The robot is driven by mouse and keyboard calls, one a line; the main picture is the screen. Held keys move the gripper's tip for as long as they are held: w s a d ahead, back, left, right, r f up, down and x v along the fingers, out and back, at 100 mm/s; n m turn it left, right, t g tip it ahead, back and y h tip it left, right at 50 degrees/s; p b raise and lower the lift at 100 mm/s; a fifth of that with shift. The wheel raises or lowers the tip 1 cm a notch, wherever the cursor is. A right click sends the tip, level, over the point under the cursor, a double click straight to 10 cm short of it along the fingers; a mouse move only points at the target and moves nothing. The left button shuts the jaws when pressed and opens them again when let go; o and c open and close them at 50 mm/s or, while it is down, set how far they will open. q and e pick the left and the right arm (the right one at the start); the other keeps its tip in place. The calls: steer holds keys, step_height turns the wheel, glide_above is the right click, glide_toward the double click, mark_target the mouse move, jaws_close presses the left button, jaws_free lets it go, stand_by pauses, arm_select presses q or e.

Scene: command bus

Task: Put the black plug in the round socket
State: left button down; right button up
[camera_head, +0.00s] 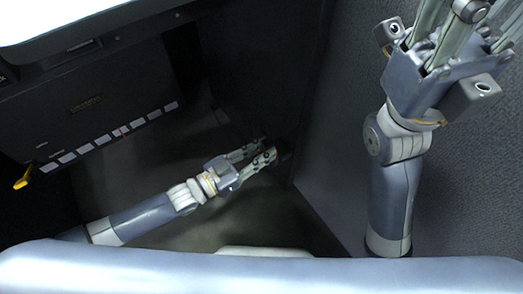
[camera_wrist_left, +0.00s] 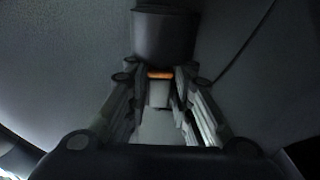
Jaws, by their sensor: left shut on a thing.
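My left gripper (camera_head: 268,154) reaches in from the left, low in the head view, with its fingers close together near a dark panel. A small dark thing (camera_head: 284,151) shows at its fingertips. In the left wrist view the two fingers (camera_wrist_left: 160,76) close on a dark round body, which looks like the black plug (camera_wrist_left: 164,38). An orange strip and a pale grey part show between the fingers. I cannot make out the round socket, and I cannot tell whether the plug touches it. My right gripper (camera_head: 452,50) is at the upper right; its fingertips are cut off by the frame.
A dark panel with a row of white labels (camera_head: 103,140) and a yellow piece (camera_head: 22,179) is at the left. A grey textured wall (camera_head: 325,175) rises to the right of the left gripper. A thin dark line (camera_wrist_left: 245,48) runs along the surface in the wrist view.

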arm_select(q)
steer(key=c, duration=1.3)
jaws_free()
steer(key=shift+f, duration=0.25)
steer(key=shift+s+f, duration=0.1)
steer(key=shift+s, duration=0.05)
steer(key=v, duration=1.1)
steer(key=shift+a+r, duration=0.3)
steer(key=shift+a, duration=0.1)
